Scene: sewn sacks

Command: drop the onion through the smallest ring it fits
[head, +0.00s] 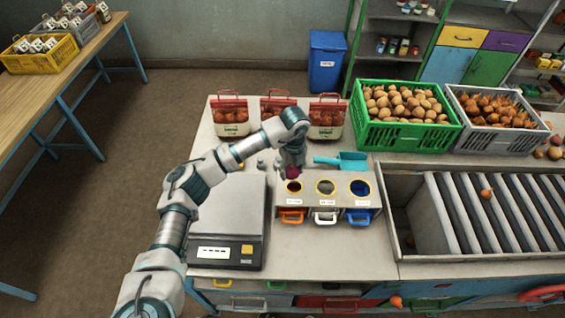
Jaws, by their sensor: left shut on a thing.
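My left gripper (291,163) is shut on a dark red-purple onion (292,173). It holds the onion above or at the back edge of the leftmost ring; the gap between them is hard to judge. A grey sorting box (309,202) has three yellow-rimmed rings in its top: a left ring (293,194), a middle ring (326,193) and a right ring (360,195). The rings seem to grow from left to right. Small labels sit below the rings, too small to read. The fingertips are partly hidden by the wrist. My right gripper is not in view.
Orange, white and blue handles sit at the box front. A scale (227,215) lies left of the box, a teal scoop (344,161) behind it. Filled sacks (232,117) stand at the back. A slatted conveyor (487,215) lies right.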

